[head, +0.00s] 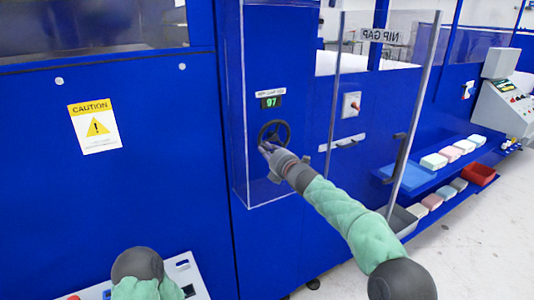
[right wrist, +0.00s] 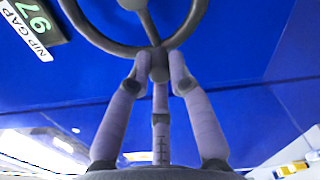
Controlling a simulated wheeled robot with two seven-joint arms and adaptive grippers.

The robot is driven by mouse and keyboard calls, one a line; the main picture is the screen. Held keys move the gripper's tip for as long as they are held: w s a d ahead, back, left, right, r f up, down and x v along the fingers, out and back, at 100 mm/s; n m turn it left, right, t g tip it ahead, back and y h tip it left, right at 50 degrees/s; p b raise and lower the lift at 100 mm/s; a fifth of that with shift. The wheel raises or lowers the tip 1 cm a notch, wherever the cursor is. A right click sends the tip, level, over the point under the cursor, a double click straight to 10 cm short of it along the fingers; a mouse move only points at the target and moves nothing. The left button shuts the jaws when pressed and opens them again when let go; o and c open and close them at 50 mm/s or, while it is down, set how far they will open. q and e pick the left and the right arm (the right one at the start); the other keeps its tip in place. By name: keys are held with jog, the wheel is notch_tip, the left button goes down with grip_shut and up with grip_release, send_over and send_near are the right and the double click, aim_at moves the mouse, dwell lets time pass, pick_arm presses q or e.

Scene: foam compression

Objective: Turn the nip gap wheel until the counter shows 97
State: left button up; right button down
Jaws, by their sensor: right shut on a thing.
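The nip gap wheel (head: 283,130) is a dark spoked handwheel on the blue machine front in the head view. The counter (head: 271,102) above it shows 97 in green. It also shows tilted at the upper left of the right wrist view (right wrist: 38,14). My right gripper (head: 268,149) reaches the lower left part of the wheel. In the right wrist view its purple-grey fingers (right wrist: 160,62) are shut on the wheel's handle at the rim (right wrist: 100,36). My left gripper is not visible; only part of my left arm shows at the bottom of the head view.
A clear guard panel (head: 375,110) labelled NIP GAP stands open to the right of the wheel. Clear panel edges (head: 240,130) lie to its left. Shelves with foam blocks (head: 434,161) and a red bin (head: 480,174) stand further right.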

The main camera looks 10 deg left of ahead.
jog(key=shift+a+f+n+b, duration=0.1)
jog(key=shift+f+n+b, duration=0.2)
jog(key=shift+f+n, duration=0.2)
jog(key=c, duration=1.1)
grip_release()
jog(key=shift+r, duration=0.15)
jog(key=shift+v, duration=6.05)
